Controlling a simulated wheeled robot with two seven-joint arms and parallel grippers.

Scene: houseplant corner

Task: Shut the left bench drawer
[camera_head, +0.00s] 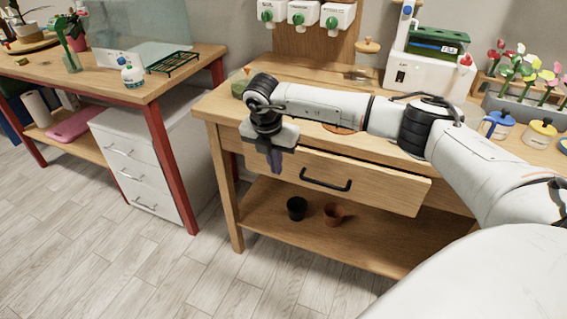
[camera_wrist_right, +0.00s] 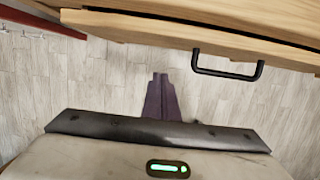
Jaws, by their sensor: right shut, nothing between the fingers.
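The left bench drawer (camera_head: 385,190) is a wooden drawer under the potting bench top. It stands partly pulled out, its front jutting past the bench edge. Its black bar handle (camera_head: 325,181) is on the front, and also shows in the right wrist view (camera_wrist_right: 228,72). My right gripper (camera_head: 275,165) points down near the left end of the drawer front, left of the handle. In the right wrist view its dark fingers (camera_wrist_right: 161,92) are together and empty, apart from the handle, with floor behind them. My arm hides part of the drawer's top. My left gripper is out of view.
A black pot (camera_head: 297,208) and a brown pot (camera_head: 334,214) stand on the bench's lower shelf (camera_head: 270,220). A white drawer cabinet (camera_head: 135,165) and a red-legged table (camera_head: 158,160) are to the left. The floor before the bench is clear.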

